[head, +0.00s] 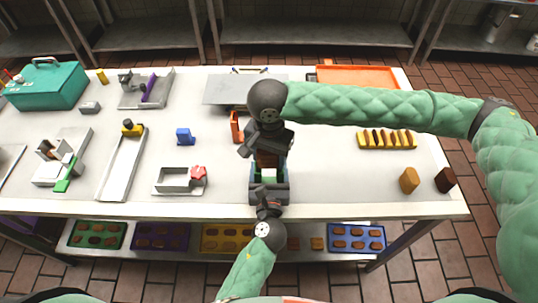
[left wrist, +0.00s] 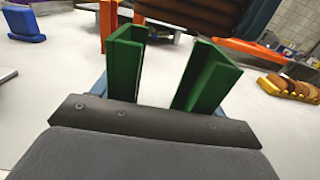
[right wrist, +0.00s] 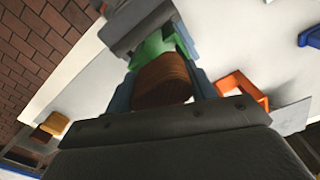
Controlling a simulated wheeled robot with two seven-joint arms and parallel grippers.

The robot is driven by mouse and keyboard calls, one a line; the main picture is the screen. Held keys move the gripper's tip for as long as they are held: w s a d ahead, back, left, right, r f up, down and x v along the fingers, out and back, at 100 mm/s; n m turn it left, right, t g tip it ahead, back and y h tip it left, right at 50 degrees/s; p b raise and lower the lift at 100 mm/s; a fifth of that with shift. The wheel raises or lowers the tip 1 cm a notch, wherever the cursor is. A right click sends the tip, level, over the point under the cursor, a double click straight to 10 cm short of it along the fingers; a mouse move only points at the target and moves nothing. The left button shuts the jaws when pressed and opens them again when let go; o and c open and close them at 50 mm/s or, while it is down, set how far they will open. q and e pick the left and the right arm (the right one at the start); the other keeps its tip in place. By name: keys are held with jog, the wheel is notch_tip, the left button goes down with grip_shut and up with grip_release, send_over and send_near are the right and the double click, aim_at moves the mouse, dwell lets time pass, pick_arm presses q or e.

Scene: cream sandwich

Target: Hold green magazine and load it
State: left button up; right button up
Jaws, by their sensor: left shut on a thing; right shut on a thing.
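My left gripper (head: 269,183) is shut on the green magazine (head: 269,174) near the table's front edge. In the left wrist view the magazine (left wrist: 127,65) shows as two upright green channels with a gap between them. My right gripper (head: 267,154) comes from above and is shut on a stack of brown cookies (head: 267,161). The ridged stack (right wrist: 162,80) also shows between the blue fingers in the right wrist view. The stack is over the magazine, at its upper end. I cannot tell whether it touches or has entered it.
An orange holder (head: 236,127) stands close behind the grippers, with a grey plate (head: 226,91) behind that. A yellow rack of cookies (head: 387,140) and two loose pieces (head: 409,180) are at the right.

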jog(key=shift+f, duration=0.7)
jog(key=shift+r, duration=0.15)
dwell(0.3)
jog(key=shift+r, duration=1.05)
jog(key=shift+r, duration=0.15)
notch_tip(320, 180, up, 9)
jog(key=n, duration=0.4)
jog(key=shift+w, duration=0.1)
jog(key=shift+n, duration=0.3)
jog(key=shift+f, duration=4.7)
jog(key=shift+f, duration=0.6)
